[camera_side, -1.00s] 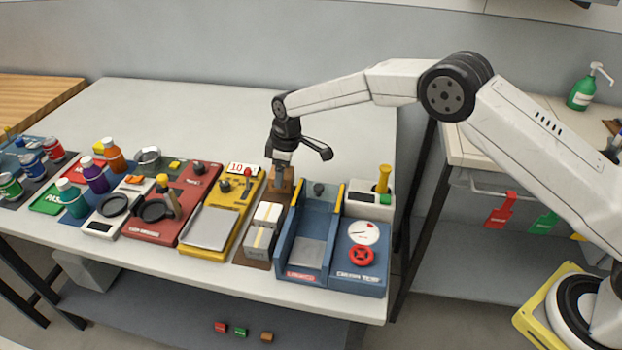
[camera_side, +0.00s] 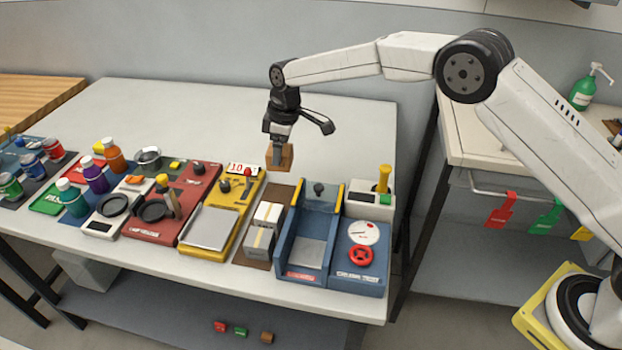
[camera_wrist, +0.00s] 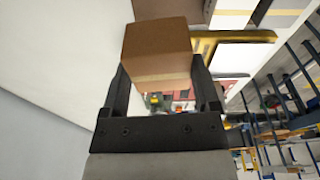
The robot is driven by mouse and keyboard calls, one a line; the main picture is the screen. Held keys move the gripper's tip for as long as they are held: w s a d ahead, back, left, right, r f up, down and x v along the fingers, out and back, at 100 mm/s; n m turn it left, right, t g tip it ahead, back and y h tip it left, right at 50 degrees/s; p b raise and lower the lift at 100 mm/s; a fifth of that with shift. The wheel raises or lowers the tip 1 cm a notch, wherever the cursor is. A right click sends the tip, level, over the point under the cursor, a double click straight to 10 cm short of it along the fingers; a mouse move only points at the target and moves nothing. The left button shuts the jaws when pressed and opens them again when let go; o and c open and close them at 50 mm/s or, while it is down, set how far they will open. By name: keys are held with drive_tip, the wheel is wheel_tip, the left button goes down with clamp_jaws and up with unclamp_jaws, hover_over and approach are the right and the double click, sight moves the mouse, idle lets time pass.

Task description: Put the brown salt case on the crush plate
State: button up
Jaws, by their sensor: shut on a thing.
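The brown salt case (camera_side: 287,160) is held in my gripper (camera_side: 279,152), above the table behind the white cases. In the wrist view the brown case (camera_wrist: 157,50) sits between the two black fingers of my gripper (camera_wrist: 160,82), with a pale band along its lower edge. The blue crush tester (camera_side: 358,278) stands at the table's front right. A grey plate (camera_side: 307,252), which looks like the crush plate, lies bare between its blue side walls. The case is up and to the left of this plate in the side view, apart from it.
White and grey cases (camera_side: 263,230) stand on a brown mat just left of the tester. A yellow scale (camera_side: 208,228) and a red unit (camera_side: 160,222) are further left. The tester's side walls rise around the plate. The back of the table is clear.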

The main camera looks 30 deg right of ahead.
drive_tip(key=shift+s+a, duration=0.1)
drive_tip(key=shift+s+a+r, duration=0.2)
drive_tip(key=shift+s+a, duration=0.05)
drive_tip(key=shift+s, duration=0.15)
drive_tip(key=s+a+r, duration=0.2)
drive_tip(key=s+a, duration=0.1)
drive_tip(key=s, duration=0.5)
drive_tip(key=m, duration=0.1)
hover_over(305, 251)
drive_tip(key=shift+s+d+f, duration=0.15)
drive_tip(key=shift+f, duration=2.35)
drive_tip(key=shift+s+d+f, duration=0.1)
drive_tip(key=shift+s+f, duration=0.05)
drive_tip(key=shift+f, duration=2.35)
drive_tip(key=o, duration=1.2)
drive_tip(key=shift+f, duration=0.15)
